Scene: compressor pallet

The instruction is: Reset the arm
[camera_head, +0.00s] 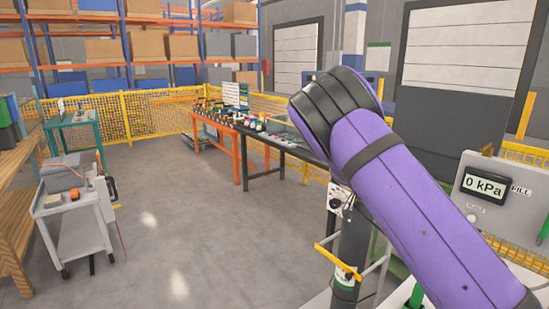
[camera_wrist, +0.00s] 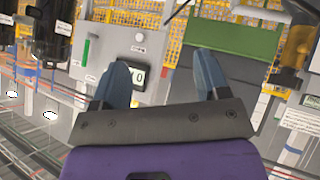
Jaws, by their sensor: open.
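My arm shows as a large purple link with a black joint in the head view, rising from the lower right and bending at the top. The gripper itself is out of the head view. In the wrist view my gripper (camera_wrist: 162,78) has two blue fingers spread apart, with nothing between them. Behind the fingers is a grey control panel (camera_wrist: 104,48) with a small display, partly covered by the left finger. The same panel stands at the right in the head view (camera_head: 477,222), its display reading "0 kPa".
A dark cylinder (camera_head: 350,262) with a yellow handle (camera_head: 337,261) stands below my arm. An orange table (camera_head: 232,131) and a black table (camera_head: 287,158) hold small parts. A grey cart (camera_head: 74,212) stands left. Yellow fencing (camera_head: 160,112) runs behind. The middle floor is clear.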

